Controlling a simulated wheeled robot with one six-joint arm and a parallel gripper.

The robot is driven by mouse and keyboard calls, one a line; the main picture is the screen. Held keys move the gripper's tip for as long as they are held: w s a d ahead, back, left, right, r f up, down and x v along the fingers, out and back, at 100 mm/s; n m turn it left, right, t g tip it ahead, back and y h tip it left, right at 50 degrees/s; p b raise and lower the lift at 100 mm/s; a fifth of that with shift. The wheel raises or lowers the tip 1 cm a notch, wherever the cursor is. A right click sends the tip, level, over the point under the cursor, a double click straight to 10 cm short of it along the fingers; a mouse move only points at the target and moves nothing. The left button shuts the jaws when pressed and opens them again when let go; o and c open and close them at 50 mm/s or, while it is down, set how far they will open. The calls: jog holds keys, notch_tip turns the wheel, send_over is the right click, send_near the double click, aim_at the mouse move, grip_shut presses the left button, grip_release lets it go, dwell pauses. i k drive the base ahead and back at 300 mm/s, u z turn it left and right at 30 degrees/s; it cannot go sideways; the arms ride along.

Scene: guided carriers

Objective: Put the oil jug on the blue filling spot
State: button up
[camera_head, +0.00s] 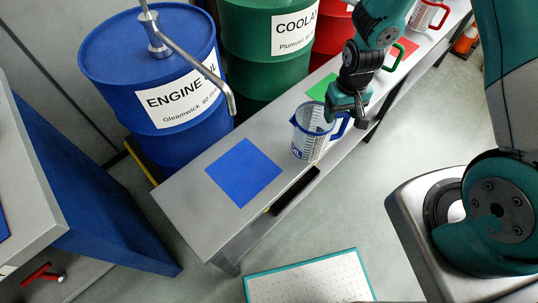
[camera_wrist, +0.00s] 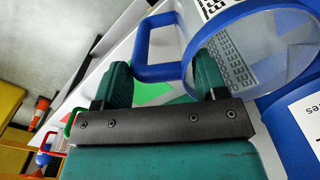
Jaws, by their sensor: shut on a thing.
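The oil jug (camera_head: 305,145) is a clear measuring jug with a blue rim and blue handle. It is upright over the bench, to the right of the blue filling spot (camera_head: 243,172) and apart from it in the picture. I cannot tell whether its base touches the bench. My gripper (camera_head: 346,108) is at the handle side of the jug. In the wrist view my gripper (camera_wrist: 160,76) has its two fingers on either side of the blue handle, shut on it. The jug's blue rim (camera_wrist: 213,32) shows at the upper right there. The blue spot is bare.
A blue engine oil drum (camera_head: 150,60) with a metal spout (camera_head: 200,68) stands behind the bench (camera_head: 185,195). A green coolant drum (camera_head: 265,60) is beside it. A green spot (camera_head: 320,88), a red spot (camera_head: 400,55) and a red-rimmed jug (camera_head: 428,14) lie farther along.

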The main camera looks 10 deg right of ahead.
aim_at(248, 173)
jog(key=z, duration=1.65)
jog(key=k, duration=0.95)
jog(key=u, duration=1.5)
jog(key=i, duration=0.3)
